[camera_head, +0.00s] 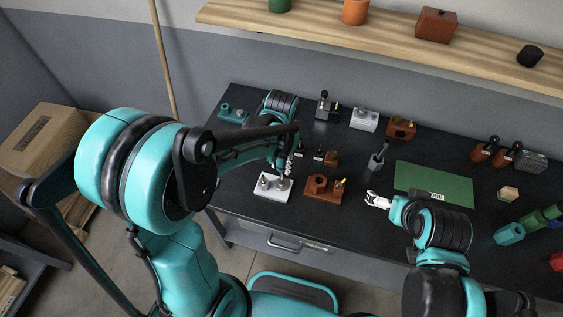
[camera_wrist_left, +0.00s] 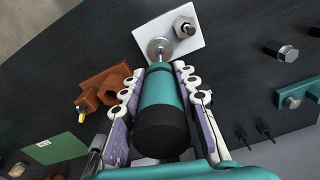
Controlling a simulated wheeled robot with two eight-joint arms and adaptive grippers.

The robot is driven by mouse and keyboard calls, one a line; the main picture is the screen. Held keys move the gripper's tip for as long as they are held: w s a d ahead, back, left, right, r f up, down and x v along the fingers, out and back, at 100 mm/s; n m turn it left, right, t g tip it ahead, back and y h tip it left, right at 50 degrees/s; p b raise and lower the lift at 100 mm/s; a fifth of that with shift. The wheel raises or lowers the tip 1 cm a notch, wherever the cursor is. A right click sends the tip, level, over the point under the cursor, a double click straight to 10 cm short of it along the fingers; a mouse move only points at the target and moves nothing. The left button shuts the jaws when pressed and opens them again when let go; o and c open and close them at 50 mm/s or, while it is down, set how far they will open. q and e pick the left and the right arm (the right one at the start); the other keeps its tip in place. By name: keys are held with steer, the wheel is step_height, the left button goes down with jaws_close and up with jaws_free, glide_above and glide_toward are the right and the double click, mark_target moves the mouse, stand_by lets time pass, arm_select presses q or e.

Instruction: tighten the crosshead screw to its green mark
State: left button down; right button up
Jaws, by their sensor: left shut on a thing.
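My left gripper (camera_head: 281,163) is shut on a screwdriver (camera_wrist_left: 163,100) with a teal handle and a black end. The screwdriver's thin shaft points at a round metal screw head (camera_wrist_left: 159,47) on a white block (camera_wrist_left: 158,27). The tip appears to be at the screw head; whether it sits in the cross slot is hidden. A hex bolt (camera_wrist_left: 186,28) stands on the same block. The white block (camera_head: 270,194) lies near the table's front edge in the head view. I cannot make out a green mark. My right gripper (camera_head: 377,200) is over the table; its finger opening is too small to judge.
A brown block (camera_head: 322,194) with a brass-coloured pin stands right of the white block. A green mat (camera_head: 434,183) lies farther right. Several fixtures line the back, including a white block with a metal part (camera_head: 364,120).

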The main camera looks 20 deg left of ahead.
arm_select(q)
steer(key=n, duration=0.5)
steer(key=shift+d, duration=0.1)
steer(key=n, duration=0.4)
steer(key=shift+n, duration=0.4)
steer(key=n, duration=0.4)
steer(key=shift+w+d+n, duration=0.1)
steer(key=shift+n, duration=0.3)
steer(key=n, duration=0.3)
steer(key=shift+f+b, duration=0.9)
steer(key=shift+f, duration=0.2)
